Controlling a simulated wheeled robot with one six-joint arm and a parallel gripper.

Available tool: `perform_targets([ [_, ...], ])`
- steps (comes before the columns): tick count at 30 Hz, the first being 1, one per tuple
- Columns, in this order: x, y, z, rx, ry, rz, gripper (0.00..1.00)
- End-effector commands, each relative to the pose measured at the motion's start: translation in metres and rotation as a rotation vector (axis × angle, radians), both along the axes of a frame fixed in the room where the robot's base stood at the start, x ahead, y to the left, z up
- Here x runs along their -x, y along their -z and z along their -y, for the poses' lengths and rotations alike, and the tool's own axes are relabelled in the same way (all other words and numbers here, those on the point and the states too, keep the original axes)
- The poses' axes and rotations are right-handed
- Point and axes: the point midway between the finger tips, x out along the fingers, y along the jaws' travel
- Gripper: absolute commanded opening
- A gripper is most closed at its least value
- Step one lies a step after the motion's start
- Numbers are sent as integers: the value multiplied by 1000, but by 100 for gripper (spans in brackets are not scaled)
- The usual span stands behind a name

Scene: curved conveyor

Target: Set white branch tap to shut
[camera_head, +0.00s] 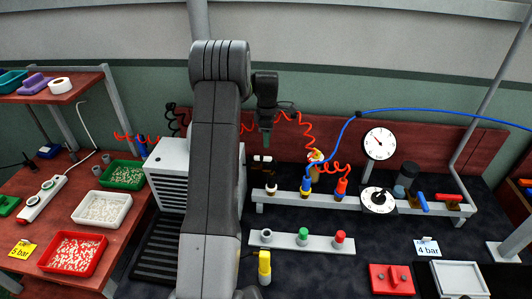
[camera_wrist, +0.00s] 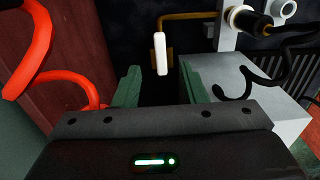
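The white tap handle (camera_wrist: 161,54) stands upright in the wrist view, in front of a brass fitting (camera_wrist: 160,22) with a bent pipe. In the head view a small white bar (camera_head: 262,158), which looks like the same handle, shows just below my gripper (camera_head: 266,140). My gripper's two green fingers (camera_wrist: 160,84) are apart in the wrist view, with nothing between them. The handle lies ahead of the fingertips, between their lines, and appears apart from both. The exact distance is hard to tell.
A red coiled hose (camera_wrist: 38,45) is close on the left in the wrist view. A grey-white box (camera_wrist: 262,100) with black cable stands on the right. In the head view, a rack with blue (camera_head: 306,186) and red (camera_head: 341,187) connectors is to the gripper's lower right.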

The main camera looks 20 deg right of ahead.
Motion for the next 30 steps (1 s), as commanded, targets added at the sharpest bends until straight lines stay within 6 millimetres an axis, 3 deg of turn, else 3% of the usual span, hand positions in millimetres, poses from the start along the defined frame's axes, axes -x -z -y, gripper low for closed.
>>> perform_targets([
  [6,0,45,-1,-2,1,-3,38],
  [12,0,73,0,-1,1,-1,38],
  [25,0,85,0,1,1,1,38],
  [30,0,85,0,1,1,1,7],
])
